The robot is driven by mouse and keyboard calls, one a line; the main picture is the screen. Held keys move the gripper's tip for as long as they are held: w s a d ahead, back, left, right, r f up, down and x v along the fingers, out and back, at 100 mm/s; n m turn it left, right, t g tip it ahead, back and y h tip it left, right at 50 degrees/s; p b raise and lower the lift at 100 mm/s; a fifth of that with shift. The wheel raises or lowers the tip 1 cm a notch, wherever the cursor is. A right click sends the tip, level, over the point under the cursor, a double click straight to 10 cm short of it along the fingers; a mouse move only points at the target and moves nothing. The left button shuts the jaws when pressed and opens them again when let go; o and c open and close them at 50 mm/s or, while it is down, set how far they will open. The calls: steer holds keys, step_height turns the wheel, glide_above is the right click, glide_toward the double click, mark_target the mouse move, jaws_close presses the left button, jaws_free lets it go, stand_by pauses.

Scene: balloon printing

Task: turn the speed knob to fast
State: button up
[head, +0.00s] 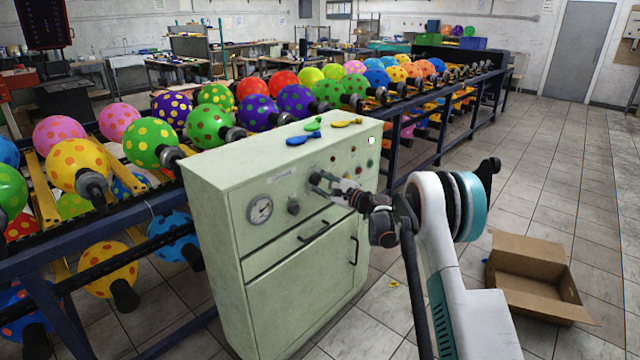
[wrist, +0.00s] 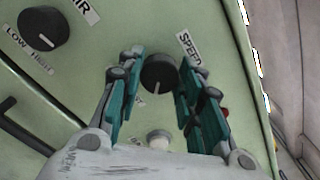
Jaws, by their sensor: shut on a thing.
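The speed knob (wrist: 158,72) is a round black knob on the green control cabinet (head: 225,180), with a "SPEED" label beside it in the wrist view. Its pale pointer mark faces the lower edge of that view. My gripper (wrist: 161,76) is shut on the knob, one teal-padded finger on each side. In the head view my gripper (head: 320,184) is at the cabinet's front panel and hides most of the knob. The small labels around the knob are partly covered by my fingers, so its setting cannot be read.
An air knob (wrist: 44,27) marked low and high sits beside it. The cabinet also has a pressure gauge (head: 260,209), small buttons and handles. Deflated balloons (head: 303,139) lie on top. A balloon rack (head: 50,262) runs behind; an open cardboard box (head: 530,310) is on the floor at right.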

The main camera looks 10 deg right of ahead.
steer(key=shift+f, duration=0.1)
stand_by(0.3)
steer(key=o, duration=1.1)
steer(key=shift+c, duration=0.2)
steer(key=v, duration=1.2)
